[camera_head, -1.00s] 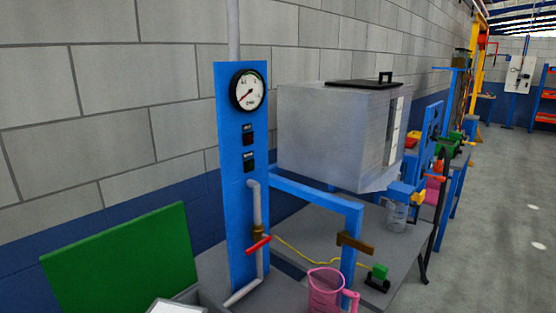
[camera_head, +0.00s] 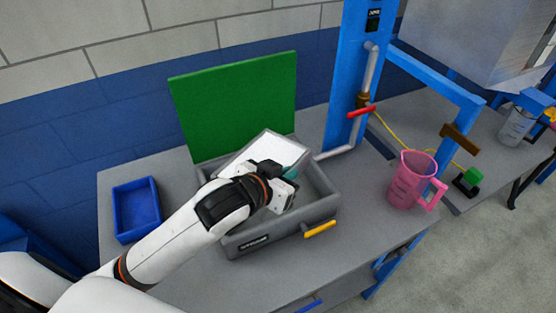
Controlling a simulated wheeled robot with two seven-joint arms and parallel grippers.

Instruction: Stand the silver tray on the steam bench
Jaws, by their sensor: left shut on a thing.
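The silver tray (camera_head: 266,144), a pale flat rectangular piece, stands tilted in a grey open box (camera_head: 323,206) with a raised green lid (camera_head: 235,104). My left gripper (camera_head: 284,178) is over the box and shut on the tray near its lower right side. The arm and gripper hide the tray's lower part, and I cannot tell whether it touches the box. A small teal patch shows at the fingers. The box sits on a grey bench top (camera_head: 372,243); I cannot tell whether this is the steam bench. My right gripper is not in view.
A blue tray (camera_head: 136,209) lies left of the box. A pink jug (camera_head: 411,180) stands to the right, near a blue post with a pipe and red valve handle (camera_head: 361,112). Bench room shows between box and jug.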

